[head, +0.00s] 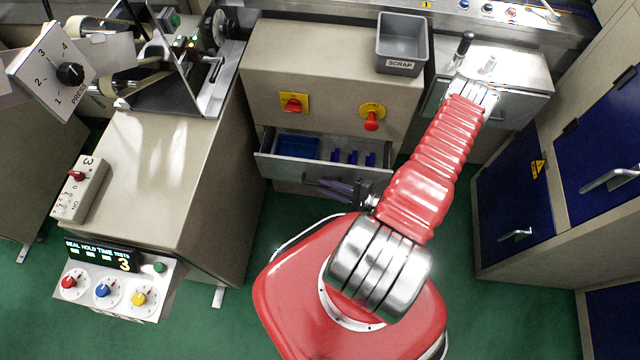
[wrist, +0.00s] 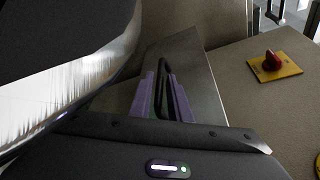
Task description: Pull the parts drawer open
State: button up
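The parts drawer (head: 300,171) is in the grey-beige cabinet in the middle of the head view. It stands partly open, with a blue bin (head: 297,146) and several blue dividers inside. My gripper (head: 338,188) is low at the drawer's front, at its dark handle (head: 318,184). In the wrist view, the purple fingers of my gripper (wrist: 163,98) lie on either side of the black handle bar (wrist: 162,78), close against it. The finger tips' exact contact is partly hidden. The drawer front (wrist: 195,70) shows behind the handle.
A red rotary switch (head: 293,104) and a red knob (head: 372,120) on yellow plates sit above the drawer. A grey scrap bin (head: 402,44) stands on top. Blue cabinets (head: 520,200) are at the right, a machine bench (head: 150,170) at the left.

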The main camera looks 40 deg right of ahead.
aim_at(320, 185)
jog(key=shift+x, duration=1.55)
jog(key=shift+c, duration=0.2)
grip_shut()
jog(key=shift+f, duration=0.1)
